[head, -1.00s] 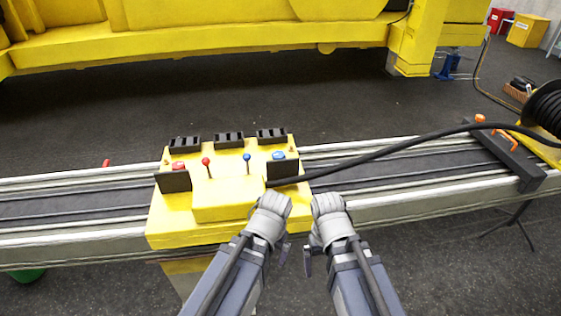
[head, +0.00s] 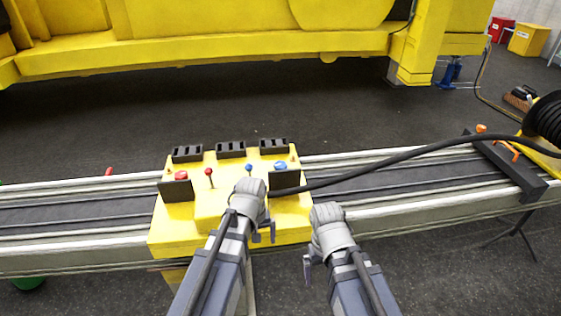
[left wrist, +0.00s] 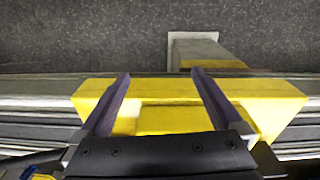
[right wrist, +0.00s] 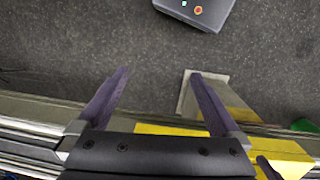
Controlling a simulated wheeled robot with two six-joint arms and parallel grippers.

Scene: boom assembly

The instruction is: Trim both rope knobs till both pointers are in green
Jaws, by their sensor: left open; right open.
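The yellow control box (head: 180,232) sits across the rail. A red knob (head: 181,175) stands on its left and a blue knob (head: 281,166) on its right, each behind a black plate. Three dark gauge housings (head: 231,149) line the back; their pointers and any green are too small to read. My left gripper (head: 250,188) is over the box's front, near the blue lever, and holds nothing. The left wrist view shows its open fingers (left wrist: 162,75) above the yellow box. My right gripper (head: 328,215) is open and empty, right of the box; its fingers (right wrist: 158,73) show apart.
A red-topped lever (head: 209,171) and a blue-topped lever (head: 248,167) stand between the knobs. A black cable (head: 400,156) runs from the box's right side to a coil (head: 545,118). The rail (head: 80,205) extends both ways. A dark box (right wrist: 195,10) lies on the floor.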

